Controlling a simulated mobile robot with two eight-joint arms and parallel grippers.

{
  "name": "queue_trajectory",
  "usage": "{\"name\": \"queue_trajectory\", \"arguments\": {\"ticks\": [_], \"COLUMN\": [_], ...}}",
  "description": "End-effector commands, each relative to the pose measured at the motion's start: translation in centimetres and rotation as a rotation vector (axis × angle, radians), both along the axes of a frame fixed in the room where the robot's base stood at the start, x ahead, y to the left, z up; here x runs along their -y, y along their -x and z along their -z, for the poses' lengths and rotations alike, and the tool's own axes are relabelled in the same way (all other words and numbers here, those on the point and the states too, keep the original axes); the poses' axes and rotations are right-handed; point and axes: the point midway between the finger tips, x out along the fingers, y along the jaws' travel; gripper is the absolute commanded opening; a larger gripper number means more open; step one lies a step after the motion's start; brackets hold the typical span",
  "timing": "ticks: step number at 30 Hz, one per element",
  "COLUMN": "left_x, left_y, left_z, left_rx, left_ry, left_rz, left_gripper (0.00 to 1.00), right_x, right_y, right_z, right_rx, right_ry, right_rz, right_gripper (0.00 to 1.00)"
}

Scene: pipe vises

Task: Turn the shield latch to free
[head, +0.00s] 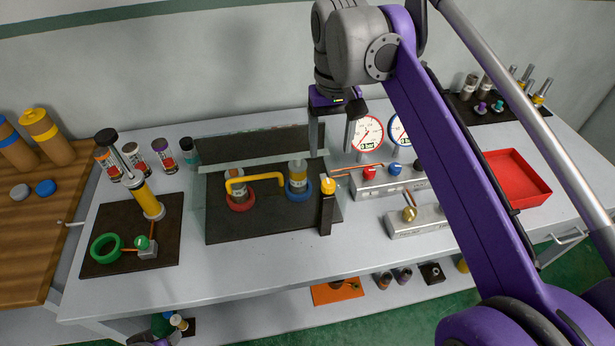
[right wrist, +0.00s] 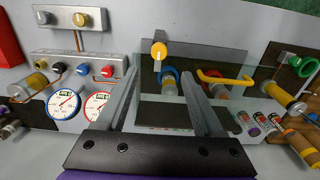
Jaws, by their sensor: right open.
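The shield latch is a yellow-orange knob (head: 327,186) with a pale mark, on a dark upright post at the front right of the black base. It also shows in the right wrist view (right wrist: 159,50), beyond and roughly between the fingertips. A clear shield (head: 215,190) stands around a yellow bent pipe (head: 255,178) and two vises, one with a red ring (head: 240,204) and one with a blue ring (head: 298,190). My right gripper (head: 331,148) is open and empty, apart from the latch, with fingers pointing down. My left gripper is not clearly seen.
Two gauges (head: 367,133) and a grey block with red and blue knobs (head: 392,182) stand right of the latch. A red tray (head: 516,177) lies farther right. A dark board with a yellow cylinder (head: 148,201) is at left. The front table strip is mostly clear.

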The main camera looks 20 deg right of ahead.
Motion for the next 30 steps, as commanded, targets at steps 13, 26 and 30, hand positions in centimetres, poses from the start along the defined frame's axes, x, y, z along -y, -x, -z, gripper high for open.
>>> {"name": "queue_trajectory", "arguments": {"ticks": [13,26,30], "left_x": [0.0,0.0,0.0], "left_y": [0.3,0.4,0.4], "left_z": [0.8,1.3,1.3], "left_rx": [-0.005,-0.008,-0.008], "left_ry": [0.0,0.0,0.0], "left_rz": [0.0,0.0,0.0], "left_gripper": [0.5,0.5,0.5], "right_x": [0.1,0.1,0.1], "right_y": [0.0,-0.1,-0.1], "right_z": [5.0,10.4,10.6], "right_rx": [-0.007,-0.006,-0.006], "right_ry": [-0.002,-0.001,-0.001], "right_rz": [0.003,0.003,0.003], "right_gripper": [0.69,0.69,0.69]}}
